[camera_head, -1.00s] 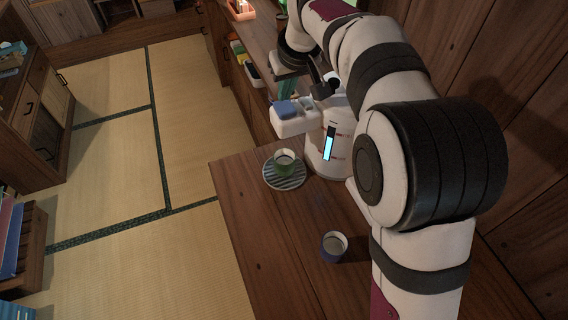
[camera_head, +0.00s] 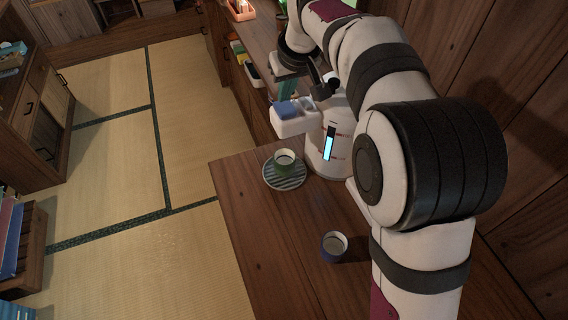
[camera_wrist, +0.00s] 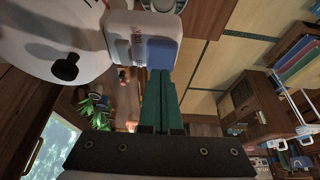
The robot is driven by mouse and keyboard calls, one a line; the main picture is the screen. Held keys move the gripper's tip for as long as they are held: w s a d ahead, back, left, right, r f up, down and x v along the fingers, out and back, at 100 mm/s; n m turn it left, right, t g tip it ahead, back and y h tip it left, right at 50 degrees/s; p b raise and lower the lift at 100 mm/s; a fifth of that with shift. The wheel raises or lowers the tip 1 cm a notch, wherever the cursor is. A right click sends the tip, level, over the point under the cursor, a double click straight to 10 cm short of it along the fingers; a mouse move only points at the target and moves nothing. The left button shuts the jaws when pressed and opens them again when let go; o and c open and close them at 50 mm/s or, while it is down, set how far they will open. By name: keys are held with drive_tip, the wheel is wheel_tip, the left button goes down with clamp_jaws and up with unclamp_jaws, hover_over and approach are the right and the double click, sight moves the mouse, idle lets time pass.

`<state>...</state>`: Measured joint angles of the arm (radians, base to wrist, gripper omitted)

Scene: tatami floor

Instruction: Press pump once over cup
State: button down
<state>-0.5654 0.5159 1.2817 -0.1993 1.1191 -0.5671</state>
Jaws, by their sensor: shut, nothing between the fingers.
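A white pump pot (camera_head: 318,158) with a lit blue gauge stands on the wooden counter. Its white head juts left and carries a blue pad (camera_head: 287,110). A green cup (camera_head: 284,162) stands upright on a striped saucer (camera_head: 292,182), below and slightly left of the head. My gripper (camera_head: 288,97) has teal fingers and is just behind and above the pad; I cannot tell if they touch. In the wrist view the shut, empty fingers (camera_wrist: 160,74) end at the near edge of the white head (camera_wrist: 122,28) and its blue pad (camera_wrist: 161,50).
A dark blue cup (camera_head: 334,246) stands on the counter nearer the front, by my arm. The counter's left edge drops to the tatami floor (camera_head: 140,260). A wooden wall (camera_head: 520,130) is at the right. Small colored items line the shelf (camera_head: 245,62) behind.

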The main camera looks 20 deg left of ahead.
drive_tip(key=shift+f, duration=0.25)
drive_tip(key=shift+f, duration=1.05)
drive_tip(key=shift+r, duration=1.4)
wheel_tip(320, 180, up, 6)
drive_tip(key=shift+d, duration=0.1)
